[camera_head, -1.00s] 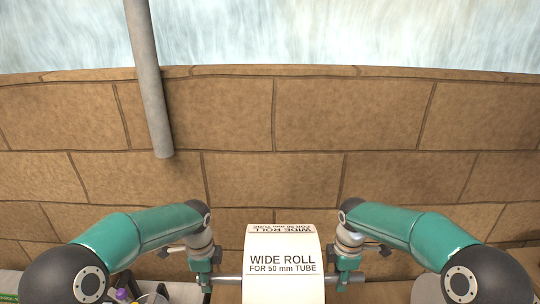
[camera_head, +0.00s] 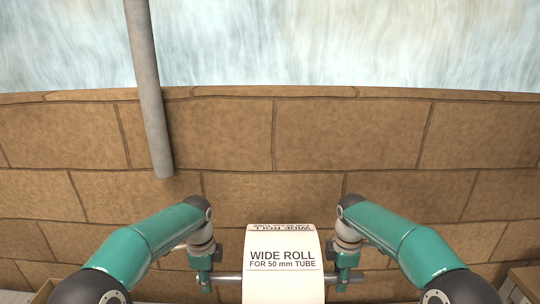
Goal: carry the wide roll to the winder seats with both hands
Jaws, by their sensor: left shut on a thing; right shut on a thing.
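The wide roll (camera_head: 283,280) is white, with printed words saying it is for a 50 mm tube. It shows at the bottom middle of the head view, on a grey metal bar (camera_head: 228,279) that sticks out on both sides. My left gripper (camera_head: 206,281) is shut on the bar just left of the roll. My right gripper (camera_head: 342,279) is shut on the bar just right of the roll. The bar looks level. The lower part of the roll is cut off by the picture's edge. The winder seats are not in view.
A brown block wall (camera_head: 330,140) stands ahead across the whole view. A grey pole (camera_head: 150,100) rises in front of it on the left. Brown box-like edges show at the bottom left (camera_head: 42,292) and bottom right (camera_head: 525,282), partly cut off.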

